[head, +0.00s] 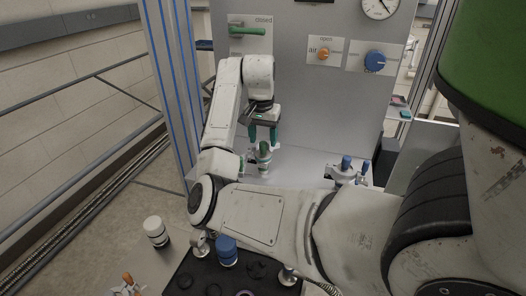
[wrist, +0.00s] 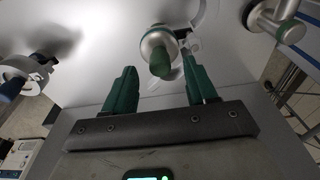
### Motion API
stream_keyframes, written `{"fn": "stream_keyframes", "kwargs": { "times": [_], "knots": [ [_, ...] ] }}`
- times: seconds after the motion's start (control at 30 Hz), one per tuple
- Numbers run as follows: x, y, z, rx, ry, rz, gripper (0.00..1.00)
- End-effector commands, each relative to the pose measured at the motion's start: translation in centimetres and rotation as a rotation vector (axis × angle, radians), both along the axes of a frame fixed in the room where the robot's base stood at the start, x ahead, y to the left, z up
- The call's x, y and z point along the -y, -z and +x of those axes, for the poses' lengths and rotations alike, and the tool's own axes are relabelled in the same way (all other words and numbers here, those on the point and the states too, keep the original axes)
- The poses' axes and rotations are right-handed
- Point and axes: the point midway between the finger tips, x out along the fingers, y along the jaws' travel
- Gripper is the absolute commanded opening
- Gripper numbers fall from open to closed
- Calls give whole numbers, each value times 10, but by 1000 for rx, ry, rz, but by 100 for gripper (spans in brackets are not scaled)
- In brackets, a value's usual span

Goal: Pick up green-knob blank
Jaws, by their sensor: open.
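The green-knob blank (head: 264,152) stands on the grey shelf below the panel in the head view. In the wrist view its round metal body (wrist: 156,43) shows with the green knob (wrist: 162,68) pointing toward my gripper. My gripper (head: 262,141) is above it with its green fingers pointing down. The fingers are open, one on each side of the knob, with a gap visible on both sides in the wrist view (wrist: 160,72).
Blue-knobbed metal fittings (head: 346,164) stand to the right on the shelf. A panel (head: 300,80) with a green handle (head: 248,31), an orange knob (head: 323,54) and a blue knob (head: 375,61) rises behind. A black tray (head: 200,268) holds a blue-topped piece (head: 227,248); a white-topped piece (head: 155,229) stands beside it.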

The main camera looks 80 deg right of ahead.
Motion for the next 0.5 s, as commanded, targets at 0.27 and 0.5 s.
{"fn": "stream_keyframes", "kwargs": {
  "times": [0.27,0.5],
  "knots": [
    [3,29,1,-1,-1,1,57],
    [4,31,1,0,0,0,57]
  ]
}}
